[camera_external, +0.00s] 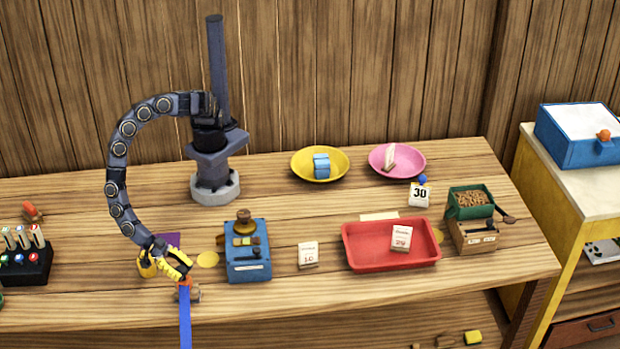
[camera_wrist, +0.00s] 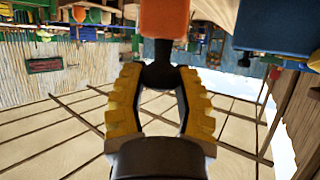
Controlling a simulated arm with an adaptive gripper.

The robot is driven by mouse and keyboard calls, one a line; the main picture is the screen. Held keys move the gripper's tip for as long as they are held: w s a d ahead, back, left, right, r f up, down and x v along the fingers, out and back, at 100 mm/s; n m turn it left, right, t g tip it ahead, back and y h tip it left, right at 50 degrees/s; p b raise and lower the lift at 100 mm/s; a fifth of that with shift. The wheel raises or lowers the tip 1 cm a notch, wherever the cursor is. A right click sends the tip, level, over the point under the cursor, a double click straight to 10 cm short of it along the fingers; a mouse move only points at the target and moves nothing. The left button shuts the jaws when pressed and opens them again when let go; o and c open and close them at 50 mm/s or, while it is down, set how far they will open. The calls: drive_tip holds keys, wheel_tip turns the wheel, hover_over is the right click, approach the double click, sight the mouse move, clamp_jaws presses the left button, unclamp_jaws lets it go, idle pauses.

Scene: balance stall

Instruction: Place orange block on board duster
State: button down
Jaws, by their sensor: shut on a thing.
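My gripper (camera_external: 178,266) has yellow toothed fingers and is low over the table's front left. In the wrist view my gripper (camera_wrist: 158,76) has its fingertips closed around a small dark knob-like piece (camera_wrist: 158,72). An orange block (camera_wrist: 165,18) sits directly beyond it, seeming to join it; its far end is cut off. In the external view a small orange piece (camera_external: 184,281) shows just under the fingertips, above a blue strip (camera_external: 185,320). The fingers partly hide the held thing. I cannot tell for sure which thing is the board duster.
A blue box (camera_external: 248,266) with small pieces on top stands right of my gripper. A purple piece (camera_external: 166,240) lies behind it. A red tray (camera_external: 360,262) holds a white card block. A yellow plate (camera_external: 340,170) and pink plate (camera_external: 415,160) are at the back. The centre back is clear.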

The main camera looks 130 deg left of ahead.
drive_tip(key=c, duration=0.8)
unclamp_jaws()
